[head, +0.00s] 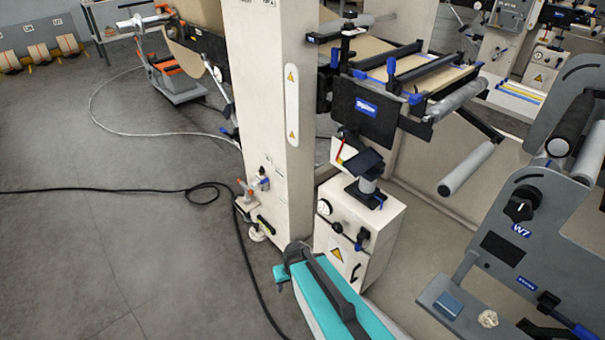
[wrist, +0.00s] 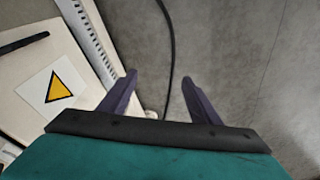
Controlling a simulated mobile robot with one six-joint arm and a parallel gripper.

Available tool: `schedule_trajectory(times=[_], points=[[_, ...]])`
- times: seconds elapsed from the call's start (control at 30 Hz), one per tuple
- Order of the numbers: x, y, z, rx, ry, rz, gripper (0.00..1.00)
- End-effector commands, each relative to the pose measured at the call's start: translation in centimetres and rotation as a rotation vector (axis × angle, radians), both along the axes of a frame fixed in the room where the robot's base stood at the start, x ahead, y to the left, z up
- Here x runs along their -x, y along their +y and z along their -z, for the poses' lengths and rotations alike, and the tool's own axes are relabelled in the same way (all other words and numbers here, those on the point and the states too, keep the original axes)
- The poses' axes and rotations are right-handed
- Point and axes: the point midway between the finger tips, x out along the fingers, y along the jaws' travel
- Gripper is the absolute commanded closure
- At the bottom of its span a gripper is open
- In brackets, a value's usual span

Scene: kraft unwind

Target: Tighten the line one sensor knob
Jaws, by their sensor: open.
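My gripper (wrist: 160,90) shows in the wrist view as two dark purple fingers, spread apart with nothing between them. Beyond them are grey floor and a black cable. In the head view my teal arm reaches up from the bottom, beside a cream cabinet (head: 385,238); the fingers cannot be made out there. No label marks the line one sensor knob. Above the cabinet, a dark sensor-like head (head: 364,162) sits on a post with a small blue part (head: 380,201) below it. The cabinet front carries small black knobs (head: 362,238). I cannot tell which is the task's knob.
A cream column (head: 272,130) stands left of the cabinet. The grey W7 panel (head: 530,225) at the right has a large black knob (head: 521,206). A black cable (head: 120,190) crosses the open floor at left. A yellow warning sign (wrist: 58,88) is close to my gripper.

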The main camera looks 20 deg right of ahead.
Motion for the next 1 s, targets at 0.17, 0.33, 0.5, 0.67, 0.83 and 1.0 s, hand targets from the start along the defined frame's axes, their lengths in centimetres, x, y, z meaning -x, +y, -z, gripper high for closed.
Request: schedule_trajectory(times=[0.17, 0.33, 0.5, 0.67, 0.83, 1.0], points=[[6.4, 1.6, 4.3, -0.003, 0.159, -0.029, 0.43], [12.9, 2.5, 7.3, -0.002, 0.323, -0.049, 0.43], [19.6, 2.9, 8.9, 0.004, 0.502, -0.060, 0.43], [23.4, 2.8, 8.7, 0.012, 0.629, -0.055, 0.43], [24.2, 2.7, 8.3, 0.014, 0.663, -0.048, 0.43], [24.2, 2.7, 8.3, 0.014, 0.663, -0.048, 0.43]])
